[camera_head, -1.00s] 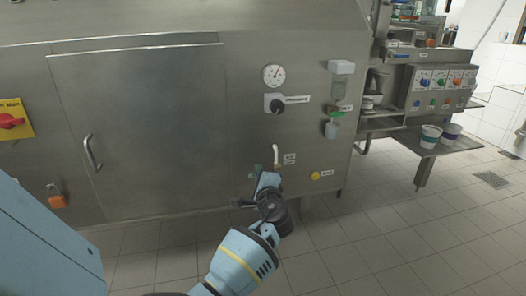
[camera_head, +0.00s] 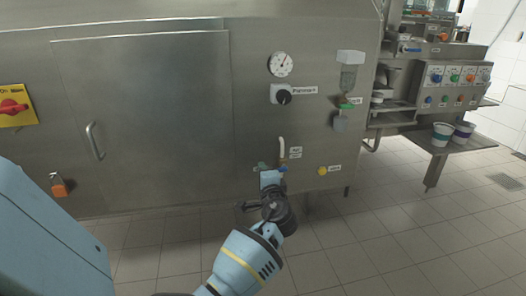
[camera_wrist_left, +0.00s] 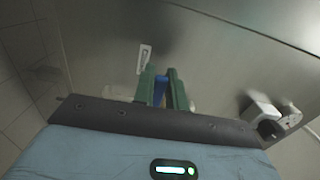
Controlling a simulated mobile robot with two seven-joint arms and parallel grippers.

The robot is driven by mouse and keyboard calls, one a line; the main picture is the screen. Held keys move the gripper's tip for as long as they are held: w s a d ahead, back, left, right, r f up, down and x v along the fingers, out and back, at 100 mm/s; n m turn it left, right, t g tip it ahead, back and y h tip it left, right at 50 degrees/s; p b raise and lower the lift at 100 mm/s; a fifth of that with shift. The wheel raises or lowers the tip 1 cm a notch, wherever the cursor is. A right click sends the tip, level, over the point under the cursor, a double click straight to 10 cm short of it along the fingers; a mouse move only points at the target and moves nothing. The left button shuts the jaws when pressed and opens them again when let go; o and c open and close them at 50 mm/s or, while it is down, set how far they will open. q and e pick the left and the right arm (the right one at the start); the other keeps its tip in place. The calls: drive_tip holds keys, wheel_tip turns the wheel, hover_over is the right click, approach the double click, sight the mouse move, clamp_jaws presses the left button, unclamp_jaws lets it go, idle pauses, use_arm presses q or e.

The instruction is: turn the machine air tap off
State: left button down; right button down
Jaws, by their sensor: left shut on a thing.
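The machine's grey steel front (camera_head: 150,120) fills the left and middle of the head view. A pale pipe or lever (camera_head: 281,146) stands upright low on it, beside small white labels (camera_head: 295,152). My left gripper (camera_head: 271,168) is just below that pale part, close to the panel. In the left wrist view its green fingers (camera_wrist_left: 162,88) are shut on a blue handle (camera_wrist_left: 160,90), which seems to be the air tap's. A bit of blue also shows beside the fingers in the head view. Most of the tap is hidden by the gripper. My right gripper is out of view.
A gauge (camera_head: 281,64) and a black knob (camera_head: 284,96) sit above the tap. A yellow button (camera_head: 322,171) is to its right. A red switch (camera_head: 12,107) is at far left. Cups (camera_head: 442,134) stand on a shelf at right. The tiled floor is clear.

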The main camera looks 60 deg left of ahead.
use_arm(q)
drive_tip(key=c, duration=1.4)
unclamp_jaws()
drive_tip(key=shift+c, duration=0.2)
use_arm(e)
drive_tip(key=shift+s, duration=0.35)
